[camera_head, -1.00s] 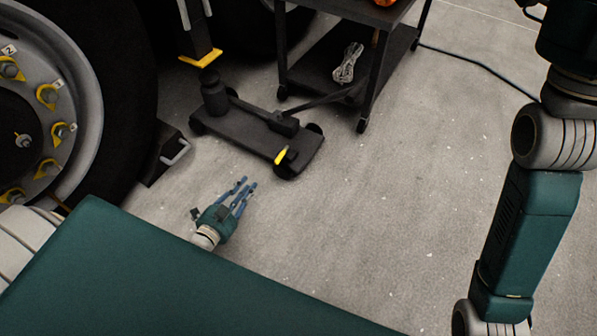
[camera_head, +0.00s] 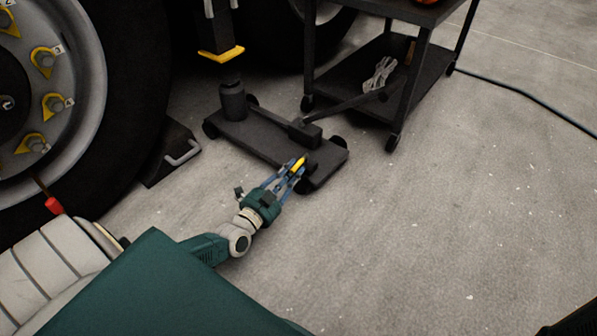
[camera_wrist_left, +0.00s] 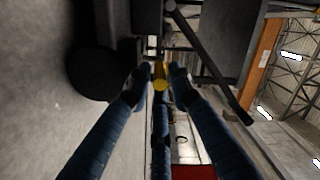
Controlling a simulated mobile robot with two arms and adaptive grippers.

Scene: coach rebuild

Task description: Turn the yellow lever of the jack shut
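The black jack (camera_head: 255,132) lies on the concrete floor, with its small yellow lever (camera_head: 299,164) at its near right end. My left gripper (camera_head: 296,169) reaches the lever from the near side, its blue fingers around it. In the left wrist view the yellow lever (camera_wrist_left: 160,80) sits between the two fingertips of my left gripper (camera_wrist_left: 159,73). A narrow gap seems to show on each side, so the fingers look open around the lever. The lever's far part is hard to make out there.
A black wheeled cart (camera_head: 360,87) stands behind the jack, and the jack's long handle runs toward it. A large truck wheel (camera_head: 125,80) and a black wheel chock (camera_head: 172,152) are at the left.

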